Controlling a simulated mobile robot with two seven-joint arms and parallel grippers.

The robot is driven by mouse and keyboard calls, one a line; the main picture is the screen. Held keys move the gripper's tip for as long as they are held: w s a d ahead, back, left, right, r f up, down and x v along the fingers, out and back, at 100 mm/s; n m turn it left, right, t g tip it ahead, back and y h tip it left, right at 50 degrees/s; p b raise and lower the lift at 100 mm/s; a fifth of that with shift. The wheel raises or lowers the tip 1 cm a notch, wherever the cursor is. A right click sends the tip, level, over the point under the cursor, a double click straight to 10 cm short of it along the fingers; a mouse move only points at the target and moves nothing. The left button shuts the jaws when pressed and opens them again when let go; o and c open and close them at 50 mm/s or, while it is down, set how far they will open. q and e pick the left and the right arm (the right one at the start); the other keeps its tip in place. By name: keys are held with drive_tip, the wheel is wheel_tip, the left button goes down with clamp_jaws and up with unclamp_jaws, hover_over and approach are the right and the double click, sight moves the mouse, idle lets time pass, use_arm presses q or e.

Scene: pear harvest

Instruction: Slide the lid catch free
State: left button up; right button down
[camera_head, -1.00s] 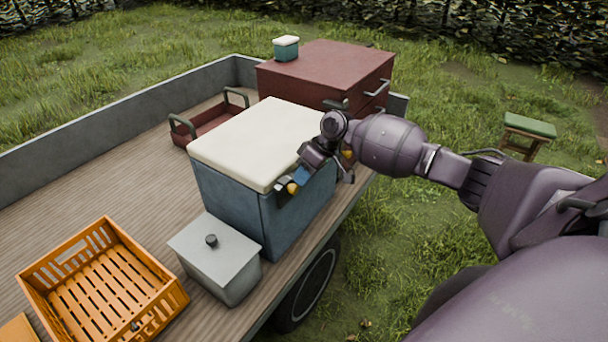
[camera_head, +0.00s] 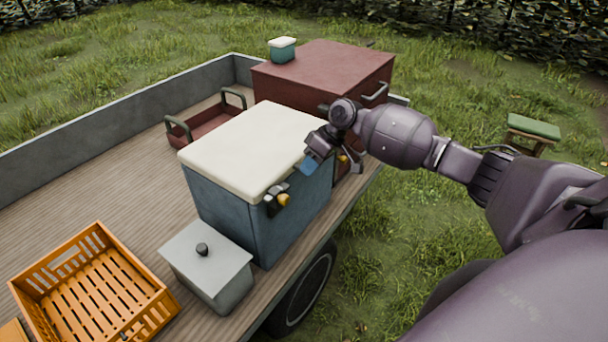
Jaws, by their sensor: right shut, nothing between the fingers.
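A blue cool box (camera_head: 225,208) with a cream lid (camera_head: 245,145) stands on the trailer bed, its lid down. My right gripper (camera_head: 308,166) is shut and empty, beside the lid's right edge. Whether the catch is engaged cannot be told. A small yellow spot (camera_head: 343,159) shows by my gripper; what it belongs to is unclear. My left gripper is out of view.
A grey lidded box (camera_head: 208,265) stands close in front of the cool box. An orange crate (camera_head: 95,285) is at the lower left. A red tray (camera_head: 200,122) and red chest (camera_head: 320,72) stand behind; a small teal box (camera_head: 282,50) is on the chest.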

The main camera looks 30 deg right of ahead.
drive_tip(key=v, duration=0.6)
drive_tip(key=shift+s+r, duration=0.15)
drive_tip(key=shift+r, duration=0.3)
drive_tip(key=s+a+f+m+t+h, duration=0.1)
drive_tip(key=s+a+f, duration=0.2)
drive_tip(key=f, duration=0.4)
drive_tip(key=s+a+f+t, duration=0.2)
drive_tip(key=s+a+f, duration=0.15)
drive_tip(key=f, duration=0.35)
drive_tip(key=s+a+f+m+t+h, duration=0.1)
drive_tip(key=s+a+f, duration=0.1)
drive_tip(key=s+f, duration=0.35)
drive_tip(key=s+a+f+m+t+h, duration=0.1)
drive_tip(key=s+t+h, duration=0.1)
drive_tip(key=s, duration=0.5)
drive_tip(key=s+a+f+m+t+h, duration=0.1)
drive_tip(key=s+a+f+t+h, duration=0.1)
drive_tip(key=s, duration=0.5)
drive_tip(key=shift+a+f+t, duration=0.25)
drive_tip(key=shift+f+t, duration=0.1)
drive_tip(key=shift+t, duration=0.45)
drive_tip(key=c, duration=1.8)
unclamp_jaws()
drive_tip(key=shift+s, duration=0.1)
